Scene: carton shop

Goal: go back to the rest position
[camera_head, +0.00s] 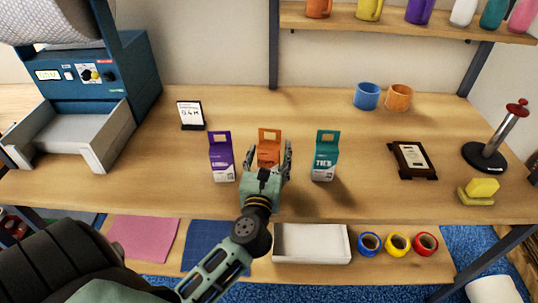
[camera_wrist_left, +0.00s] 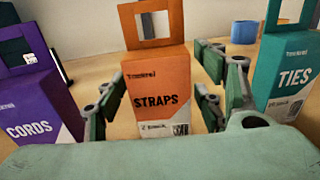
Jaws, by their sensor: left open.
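My left gripper (camera_head: 268,160) is open, with its fingers on either side of an orange carton (camera_head: 269,136) on the table. In the left wrist view the orange carton (camera_wrist_left: 160,92) reads STRAPS and stands upright between the fingertips (camera_wrist_left: 165,95). I cannot tell whether the fingers touch it. A purple carton (camera_head: 221,158) stands to its left and reads CORDS in the left wrist view (camera_wrist_left: 35,110). A teal carton (camera_head: 325,158) stands to its right and reads TIES there (camera_wrist_left: 290,75). My right gripper is not in view.
A blue machine with a grey tray (camera_head: 72,138) stands at the left, near a small sign (camera_head: 190,115). Blue (camera_head: 367,96) and orange (camera_head: 398,97) cups stand at the back. A plaque (camera_head: 413,160), yellow sponge (camera_head: 481,189) and metal post (camera_head: 494,140) are at the right. A lower shelf holds a white box (camera_head: 312,257).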

